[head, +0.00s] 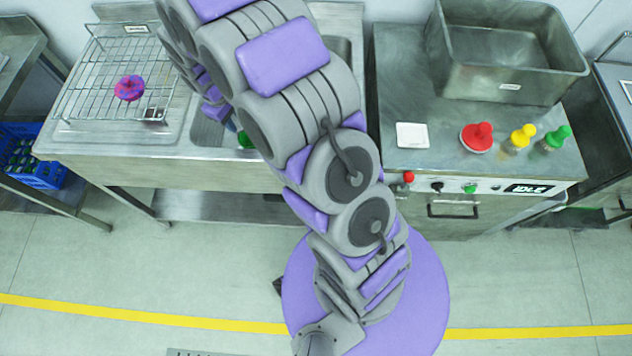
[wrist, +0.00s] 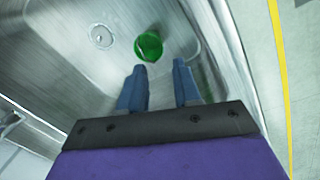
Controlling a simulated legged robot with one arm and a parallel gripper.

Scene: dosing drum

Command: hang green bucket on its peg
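The green bucket (wrist: 149,46) sits inside the metal sink basin (wrist: 75,60), to the right of the drain in the wrist view. In the head view only a small green part of it (head: 244,139) shows beside my arm. My gripper (wrist: 158,75) is open, with its two blue fingers apart and nothing between them. The bucket lies just beyond the fingertips in the wrist view; whether they touch cannot be told. My gripper is hidden behind my arm in the head view. I cannot make out a bucket peg in either view.
A wire rack (head: 117,78) with a pink and purple object (head: 129,88) stands left of the sink. On the right counter are a white square (head: 412,135), red (head: 478,137), yellow (head: 520,138) and green (head: 555,139) knobbed items, and a large metal bin (head: 510,60). A blue crate (head: 32,165) is at left.

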